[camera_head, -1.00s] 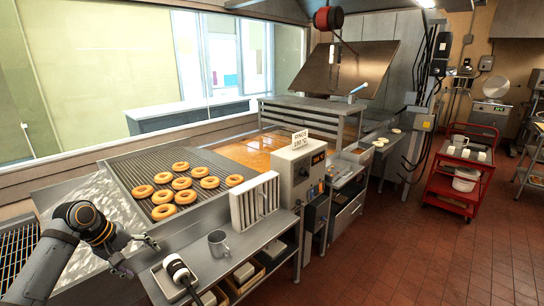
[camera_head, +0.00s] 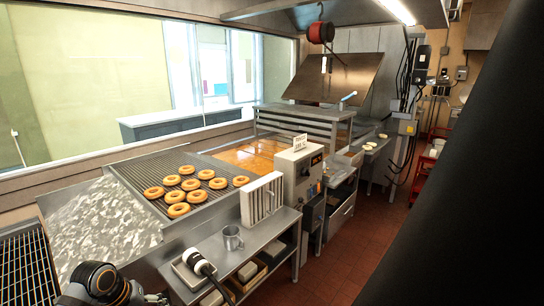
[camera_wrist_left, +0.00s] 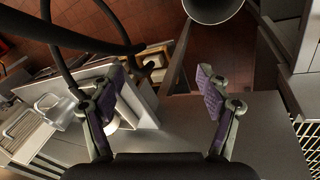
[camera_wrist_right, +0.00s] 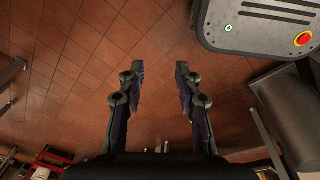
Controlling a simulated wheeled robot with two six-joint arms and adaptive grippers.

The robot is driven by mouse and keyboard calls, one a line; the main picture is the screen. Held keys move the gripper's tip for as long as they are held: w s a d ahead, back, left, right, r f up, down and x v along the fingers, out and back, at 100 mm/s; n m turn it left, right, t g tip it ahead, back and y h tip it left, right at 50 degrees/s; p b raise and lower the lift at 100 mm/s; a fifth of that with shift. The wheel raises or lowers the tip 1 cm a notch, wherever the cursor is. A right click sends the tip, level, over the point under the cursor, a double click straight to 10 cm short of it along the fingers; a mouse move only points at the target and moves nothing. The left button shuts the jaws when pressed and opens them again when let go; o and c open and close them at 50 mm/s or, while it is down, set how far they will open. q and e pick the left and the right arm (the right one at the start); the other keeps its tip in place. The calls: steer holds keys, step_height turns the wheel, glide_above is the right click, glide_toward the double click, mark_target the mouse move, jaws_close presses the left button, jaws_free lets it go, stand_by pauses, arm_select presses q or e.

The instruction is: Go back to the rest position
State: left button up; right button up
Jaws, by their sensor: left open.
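My left gripper (camera_head: 158,299) is at the bottom edge of the head view, only partly in frame, beside the low counter's left end. In the left wrist view its fingers (camera_wrist_left: 159,82) are spread apart with nothing between them. My right gripper is outside the head view. In the right wrist view its fingers (camera_wrist_right: 160,70) are parted and empty, with red tile floor (camera_wrist_right: 75,85) behind them. A large dark shape, which seems to be my right arm, covers the right side of the head view.
Several donuts (camera_head: 177,196) lie on the ribbed grate (camera_head: 130,176) beside the amber fryer bath (camera_head: 252,156). A metal mug (camera_head: 232,238) and a black-and-white handled tool (camera_head: 200,264) rest on the low counter. A control box (camera_head: 298,173) stands behind. Tile floor (camera_head: 335,252) is open to its right.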

arm_select(q)
steer(key=s+d+f+m+y, duration=0.1)
steer(key=s+d+f+m, duration=0.3)
steer(key=s+d+f, duration=0.45)
steer(key=s+r+m+y, duration=0.2)
steer(key=s+r+m, duration=0.15)
steer(key=s, duration=0.85)
step_height(320, 180, down, 26)
steer(key=s+a+n+b, duration=0.1)
steer(key=a, duration=0.1)
steer(key=s+a+f+g+b, duration=0.1)
steer(key=s+f, duration=1.8)
steer(key=shift+s+a+f+g, duration=0.15)
steer(key=shift+a+f+g, duration=0.05)
steer(key=shift+a+g, duration=0.2)
arm_select(e)
steer(key=shift+s+a+f, duration=0.25)
steer(key=shift+s+f, duration=0.05)
steer(key=shift+f, duration=0.35)
steer(key=shift+s+a+f, duration=0.2)
steer(key=shift+s+f, duration=0.05)
steer(key=shift+f, duration=0.35)
